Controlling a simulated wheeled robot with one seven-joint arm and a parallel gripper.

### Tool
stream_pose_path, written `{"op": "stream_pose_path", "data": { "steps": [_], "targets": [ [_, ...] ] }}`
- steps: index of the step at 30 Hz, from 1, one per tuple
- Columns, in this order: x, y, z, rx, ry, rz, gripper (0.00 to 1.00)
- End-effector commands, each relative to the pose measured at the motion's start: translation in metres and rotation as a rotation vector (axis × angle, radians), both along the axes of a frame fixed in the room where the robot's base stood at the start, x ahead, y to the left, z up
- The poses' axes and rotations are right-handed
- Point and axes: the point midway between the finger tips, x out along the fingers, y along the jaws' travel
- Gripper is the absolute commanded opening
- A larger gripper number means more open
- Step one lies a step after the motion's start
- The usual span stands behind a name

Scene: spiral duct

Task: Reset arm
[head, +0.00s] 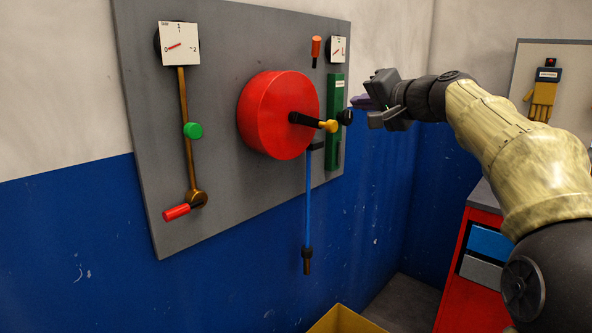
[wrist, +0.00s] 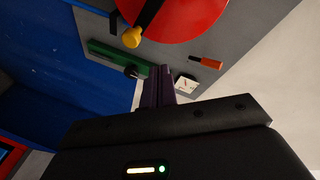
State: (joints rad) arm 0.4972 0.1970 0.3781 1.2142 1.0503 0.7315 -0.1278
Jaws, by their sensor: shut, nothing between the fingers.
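My gripper (head: 366,104) is held out in front of the grey wall panel (head: 226,35), at the panel's right side near the green bar (head: 335,140). Its dark purple fingers are together with nothing between them, and they also show in the wrist view (wrist: 158,84). My arm reaches in from the right side of the head view. In the wrist view the green bar (wrist: 110,56) and its black knob lie just left of the fingers. I cannot tell the exact gap between fingers and panel.
The panel holds a red drum (head: 265,115) with a yellow-tipped black handle, a brass lever (head: 184,100) with a red grip, a blue rod (head: 308,200), an orange peg (head: 316,47) and two gauges. A red cabinet (head: 460,290) stands lower right. A yellow box (head: 343,321) is below.

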Motion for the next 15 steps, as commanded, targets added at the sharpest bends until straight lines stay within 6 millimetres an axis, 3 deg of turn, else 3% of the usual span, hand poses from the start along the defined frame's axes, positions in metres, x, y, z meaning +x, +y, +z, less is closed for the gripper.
{"op": "stream_pose_path", "data": {
  "steps": [4,8,15],
  "targets": [
    [0.001,0.006,-0.068,-0.093,0.129,-0.025,0.00],
    [-0.011,0.011,-0.145,-0.215,0.265,-0.039,0.00],
    [-0.064,0.011,-0.274,-0.458,0.484,-0.022,0.00]
  ]
}}
